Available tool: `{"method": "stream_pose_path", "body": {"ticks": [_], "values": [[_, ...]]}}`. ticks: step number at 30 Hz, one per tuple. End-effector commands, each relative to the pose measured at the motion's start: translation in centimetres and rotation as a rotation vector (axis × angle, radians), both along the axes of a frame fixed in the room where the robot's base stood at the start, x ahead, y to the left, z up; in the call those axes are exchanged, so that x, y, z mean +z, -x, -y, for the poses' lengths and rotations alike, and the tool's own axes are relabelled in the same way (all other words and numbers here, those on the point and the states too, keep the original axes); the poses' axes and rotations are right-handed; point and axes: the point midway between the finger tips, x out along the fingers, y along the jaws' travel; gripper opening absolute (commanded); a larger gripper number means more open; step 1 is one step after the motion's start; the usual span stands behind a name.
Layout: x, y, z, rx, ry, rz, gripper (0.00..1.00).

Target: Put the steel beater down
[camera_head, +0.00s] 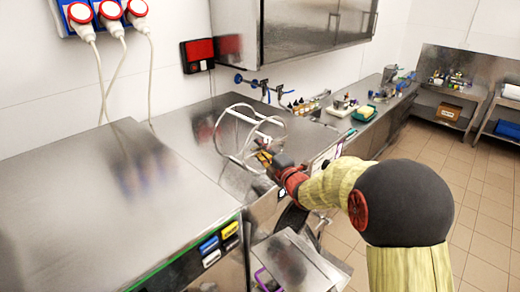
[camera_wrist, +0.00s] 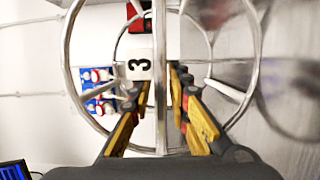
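The steel beater (camera_head: 217,127) is an open frame of pale metal rings and bars, seen over the steel counter in the head view. In the wrist view its large ring (camera_wrist: 66,62) surrounds my fingers, and an upright bar (camera_wrist: 160,95) runs between them. My gripper (camera_head: 264,157) reaches into the beater's near right side. Its yellow and black fingers (camera_wrist: 160,85) close in on the bar from both sides and appear to grip it. Whether the beater touches the counter is unclear.
The steel counter (camera_head: 190,125) has bare room left of and behind the beater. A large steel machine top (camera_head: 90,200) stands at the left front. Blue-handled taps (camera_head: 262,84), small bottles (camera_head: 303,104) and a green-yellow sponge (camera_head: 364,112) are farther back right.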

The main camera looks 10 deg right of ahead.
Motion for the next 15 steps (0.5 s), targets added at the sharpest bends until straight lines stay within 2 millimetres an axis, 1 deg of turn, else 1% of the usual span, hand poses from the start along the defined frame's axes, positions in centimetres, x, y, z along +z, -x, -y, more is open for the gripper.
{"method": "stream_pose_path", "body": {"ticks": [1,4,15], "values": [[0.01,0.0,0.0,0.0,0.0,0.0,0.23],[0.01,0.0,-0.01,0.0,0.0,0.0,0.28],[0.28,0.0,0.0,0.0,-0.001,0.0,0.28]]}}
